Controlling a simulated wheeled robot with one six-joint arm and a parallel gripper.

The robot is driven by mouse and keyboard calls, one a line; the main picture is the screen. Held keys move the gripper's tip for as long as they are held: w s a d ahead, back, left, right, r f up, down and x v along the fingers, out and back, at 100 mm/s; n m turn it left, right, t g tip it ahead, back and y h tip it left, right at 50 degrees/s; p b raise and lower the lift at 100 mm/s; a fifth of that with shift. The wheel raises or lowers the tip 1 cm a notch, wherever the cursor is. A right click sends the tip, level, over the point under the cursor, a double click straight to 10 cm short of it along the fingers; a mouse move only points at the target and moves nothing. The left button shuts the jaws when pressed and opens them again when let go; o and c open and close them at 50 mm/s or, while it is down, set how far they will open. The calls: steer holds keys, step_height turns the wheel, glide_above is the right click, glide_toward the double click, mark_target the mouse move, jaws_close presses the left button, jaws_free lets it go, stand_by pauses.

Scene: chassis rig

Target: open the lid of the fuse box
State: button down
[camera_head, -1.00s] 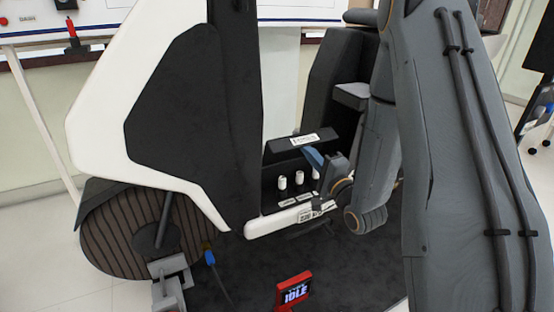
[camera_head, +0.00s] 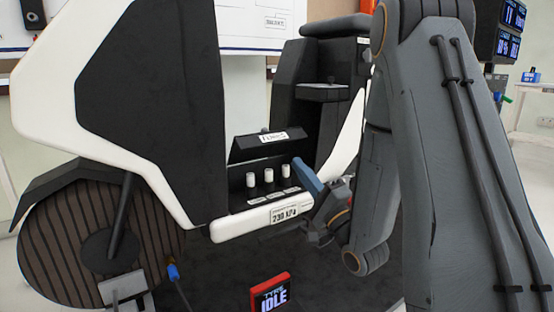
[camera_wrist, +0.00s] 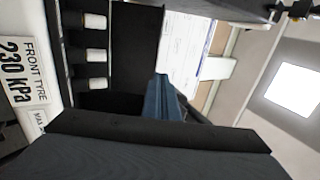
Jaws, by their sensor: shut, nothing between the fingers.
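The fuse box (camera_head: 238,185) is a black box low on the white and black vehicle body. Its black lid (camera_head: 258,150), with a white label, stands raised and tilted above the opening. Several white fuses (camera_head: 268,175) are exposed in a row below it; they also show at the left of the wrist view (camera_wrist: 96,55). My gripper (camera_head: 300,163), with blue fingers, is shut and empty, just right of the fuses and below the lid's right end. In the wrist view the blue fingers (camera_wrist: 163,82) are beside the lid's dark panel (camera_wrist: 135,50); contact cannot be told.
A white sill with a "230 kPa" label (camera_head: 285,214) runs under the fuses. A striped wheel (camera_head: 75,240) is at left. A red "IDLE" display (camera_head: 270,293) and a blue-ended cable (camera_head: 173,271) are in front. A black seat part rises behind my gripper.

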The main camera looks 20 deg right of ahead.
mark_target(266, 147)
steer(key=w+f+p+x, duration=0.1)
steer(key=f+p+x, duration=0.1)
steer(key=x, duration=1.1)
steer(key=shift+w+d+p, duration=0.35)
steer(key=shift+w+p, duration=0.05)
steer(key=shift+p, duration=0.5)
